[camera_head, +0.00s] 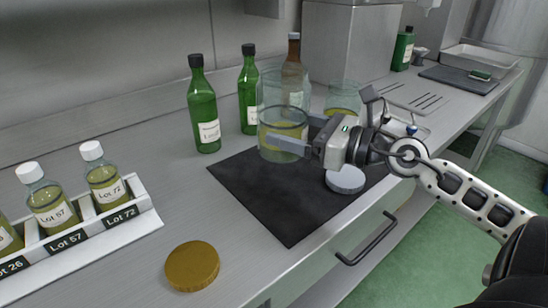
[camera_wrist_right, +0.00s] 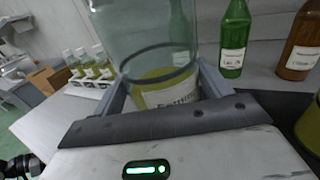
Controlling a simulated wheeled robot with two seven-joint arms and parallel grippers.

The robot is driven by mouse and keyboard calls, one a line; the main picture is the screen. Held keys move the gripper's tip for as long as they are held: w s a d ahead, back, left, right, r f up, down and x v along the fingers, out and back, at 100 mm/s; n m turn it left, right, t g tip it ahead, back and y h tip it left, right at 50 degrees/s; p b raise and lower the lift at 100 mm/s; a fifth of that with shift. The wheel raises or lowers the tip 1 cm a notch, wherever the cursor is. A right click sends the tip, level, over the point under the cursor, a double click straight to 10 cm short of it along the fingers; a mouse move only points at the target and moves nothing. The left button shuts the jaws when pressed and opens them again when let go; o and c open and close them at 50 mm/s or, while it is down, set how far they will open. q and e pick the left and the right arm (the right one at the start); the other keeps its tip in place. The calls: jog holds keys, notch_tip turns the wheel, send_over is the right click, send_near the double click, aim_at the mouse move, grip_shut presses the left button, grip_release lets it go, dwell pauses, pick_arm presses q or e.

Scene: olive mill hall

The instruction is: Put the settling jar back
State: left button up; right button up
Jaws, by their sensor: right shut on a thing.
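A tall clear glass jar (camera_head: 283,105) with yellow-green oil in its bottom is over the back of the dark mat (camera_head: 290,205). My right gripper (camera_head: 300,134) is shut on this jar, with one finger on each side. In the right wrist view the jar (camera_wrist_right: 150,45) stands upright between the fingers (camera_wrist_right: 165,88), its label partly hidden by the gripper. I cannot tell whether its base touches the mat. A second glass jar with oil (camera_head: 343,95) is behind my right gripper, partly hidden. My left gripper is not in view.
Green bottles (camera_head: 204,105) and a brown bottle (camera_head: 292,70) stand behind the mat. A white rack (camera_head: 95,235) of labelled lot bottles is at left. A gold lid (camera_head: 192,266) lies in front, and a pale round lid (camera_head: 345,179) lies under my right gripper. The mat's front is clear.

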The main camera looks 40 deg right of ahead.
jog(key=w+f, duration=0.2)
jog(key=w+f+b, duration=0.1)
jog(key=f, duration=0.1)
jog(key=shift+w+a+f+b, duration=0.15)
jog(key=shift+w+b, duration=0.15)
jog(key=shift+w, duration=0.05)
jog(key=shift+w+a+f, duration=0.1)
jog(key=shift+w+f, duration=0.25)
jog(key=shift+f, duration=0.1)
jog(key=f, duration=0.1)
jog(key=f+b, duration=0.1)
jog(key=f, duration=0.1)
jog(key=shift+w+f, duration=0.1)
jog(key=shift+w, duration=0.2)
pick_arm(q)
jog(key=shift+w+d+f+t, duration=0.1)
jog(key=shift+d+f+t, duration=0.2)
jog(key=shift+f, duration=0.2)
pick_arm(e)
jog(key=shift+f, duration=0.2)
pick_arm(q)
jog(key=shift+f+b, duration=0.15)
jog(key=shift+b, duration=0.2)
pick_arm(e)
jog(key=shift+f, duration=0.1)
jog(key=shift+f, duration=0.15)
jog(key=o, duration=1.7)
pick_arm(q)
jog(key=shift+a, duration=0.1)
